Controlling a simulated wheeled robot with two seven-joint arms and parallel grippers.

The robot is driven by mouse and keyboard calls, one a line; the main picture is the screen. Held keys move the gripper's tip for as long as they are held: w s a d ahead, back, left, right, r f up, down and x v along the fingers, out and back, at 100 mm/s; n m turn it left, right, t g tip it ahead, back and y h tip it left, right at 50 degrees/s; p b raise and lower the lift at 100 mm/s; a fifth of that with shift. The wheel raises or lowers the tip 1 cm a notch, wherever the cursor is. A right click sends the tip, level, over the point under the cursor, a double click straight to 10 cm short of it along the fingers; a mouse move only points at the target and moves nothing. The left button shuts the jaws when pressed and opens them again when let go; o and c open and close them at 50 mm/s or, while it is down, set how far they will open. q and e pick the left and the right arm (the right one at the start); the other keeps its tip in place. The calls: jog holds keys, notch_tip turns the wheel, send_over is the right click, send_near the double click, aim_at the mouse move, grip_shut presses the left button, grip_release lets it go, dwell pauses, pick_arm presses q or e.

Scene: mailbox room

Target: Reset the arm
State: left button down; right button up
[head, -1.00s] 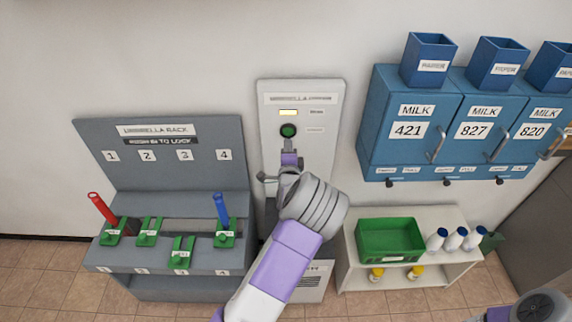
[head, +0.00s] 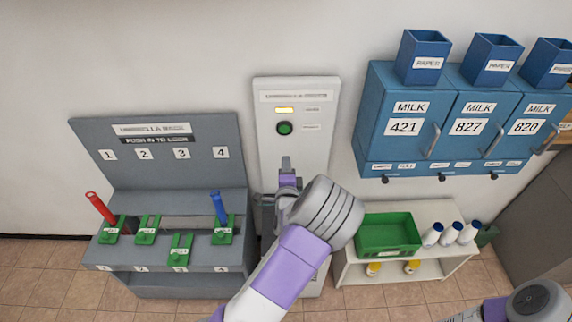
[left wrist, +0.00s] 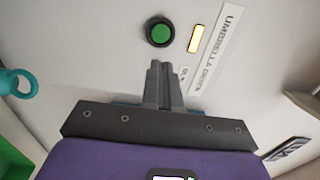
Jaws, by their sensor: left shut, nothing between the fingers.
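My left gripper (head: 286,163) is in front of the white umbrella panel, below its round green button (head: 284,128). In the left wrist view its fingers (left wrist: 158,85) are shut with nothing between them, and the green button (left wrist: 159,32) lies beyond the tips, apart from them. The white panel (head: 320,110) stands against the wall with a lit yellow strip (head: 285,110) above the button. My right arm shows only in part at the bottom right of the head view; its gripper is out of view.
A grey umbrella rack (head: 90,133) with a red umbrella (head: 100,208) and a blue one (head: 218,206) stands left. Blue milk boxes (head: 375,112) hang on the right wall. Below them a white shelf (head: 440,212) holds a green crate (head: 390,218) and several bottles.

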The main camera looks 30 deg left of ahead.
dwell(0.3)
pick_arm(q)
jog(key=s+d+f+n+g+h, duration=0.2)
jog(key=s+f+n+g, duration=0.15)
jog(key=f, duration=0.45)
jog(key=s+d+f+n+g+h, duration=0.2)
jog(key=s+f, duration=0.3)
jog(key=f, duration=0.3)
jog(key=s+d+f+n+g+h, duration=0.2)
jog(key=s+f+g, duration=0.15)
jog(key=f, duration=0.45)
jog(key=s+d+f+n+g+h, duration=0.2)
jog(key=s+d+n+g+h, duration=0.1)
jog(key=s+d, duration=0.5)
jog(key=s+d+f+n+g+h, duration=0.1)
jog(key=s+d+n+g+h, duration=0.2)
jog(key=s+d, duration=0.5)
jog(key=shift+s+d+f+n+h, duration=0.15)
jog(key=shift+d+f+n+h, duration=0.25)
jog(key=shift+h, duration=0.4)
jog(key=shift+a, duration=0.3)
